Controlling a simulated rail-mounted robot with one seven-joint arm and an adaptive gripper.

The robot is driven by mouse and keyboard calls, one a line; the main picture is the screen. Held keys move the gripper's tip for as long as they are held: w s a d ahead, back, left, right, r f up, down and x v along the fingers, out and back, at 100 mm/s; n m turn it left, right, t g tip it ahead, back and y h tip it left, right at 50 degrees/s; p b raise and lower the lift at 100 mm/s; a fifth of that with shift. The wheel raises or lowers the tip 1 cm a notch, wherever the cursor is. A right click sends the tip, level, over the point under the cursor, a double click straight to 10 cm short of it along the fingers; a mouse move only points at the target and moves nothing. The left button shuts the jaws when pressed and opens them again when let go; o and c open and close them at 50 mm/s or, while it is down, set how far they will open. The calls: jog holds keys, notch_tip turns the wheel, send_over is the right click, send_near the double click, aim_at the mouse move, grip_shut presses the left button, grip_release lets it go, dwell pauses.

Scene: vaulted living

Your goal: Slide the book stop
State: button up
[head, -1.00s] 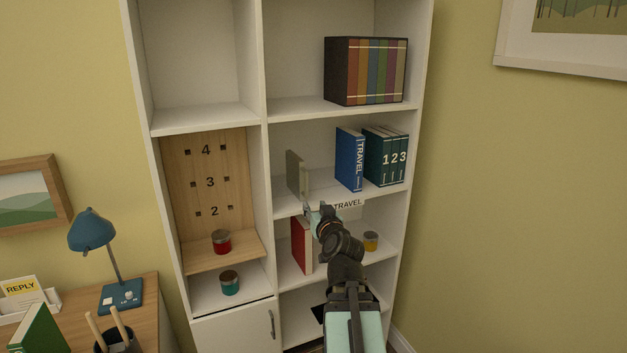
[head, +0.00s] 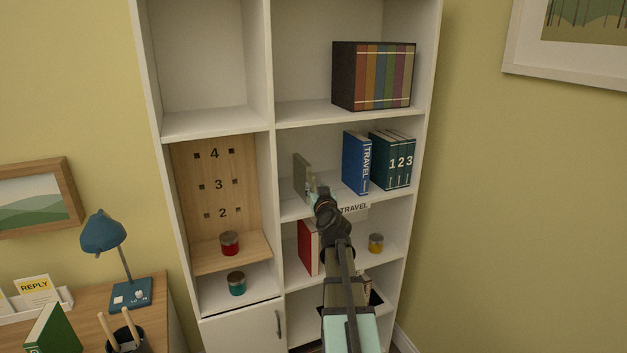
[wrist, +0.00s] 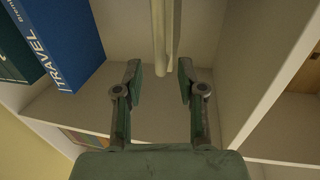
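The book stop (head: 302,178), a thin grey-beige upright plate, stands on the middle shelf toward its left side. A gap of bare shelf separates it from the blue TRAVEL book (head: 355,163). My gripper (head: 312,187) is at the stop's front in the head view, partly hidden by my arm. In the wrist view my gripper (wrist: 158,68) is open, one fingertip on each side of the stop's near edge (wrist: 164,45). Gaps show on both sides, and I see no contact. The TRAVEL book is at the upper left of the wrist view (wrist: 55,40).
Dark teal books (head: 391,160) numbered 1, 2, 3 stand right of the TRAVEL book. A TRAVEL label (head: 355,209) is on the shelf's front edge. Below are a red book (head: 308,247) and a yellow jar (head: 376,243). The left divider (head: 264,180) is close to the stop.

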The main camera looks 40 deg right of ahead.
aim_at(314, 183)
jog(key=shift+p+x, duration=0.35)
jog(key=shift+x, duration=1.85)
grip_shut()
